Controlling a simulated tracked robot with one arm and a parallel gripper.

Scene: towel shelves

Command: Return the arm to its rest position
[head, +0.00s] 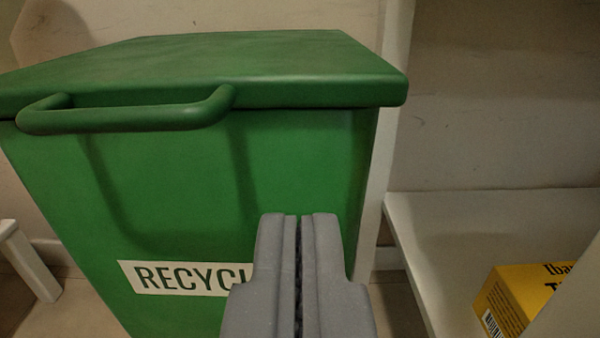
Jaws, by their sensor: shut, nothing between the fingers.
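My gripper (298,218) shows at the bottom middle of the head view, with its two grey fingers pressed together. Nothing is between the fingers. It stands in front of the green recycling bin and covers the end of the bin's label. I cannot tell how far it is from the bin's front.
The green recycling bin (190,180) fills the left and middle; its lid (250,65) is down and has a bar handle (130,119). At right, a white shelf (440,225) holds a yellow box (515,295). A white leg-like piece (28,262) stands at far left.

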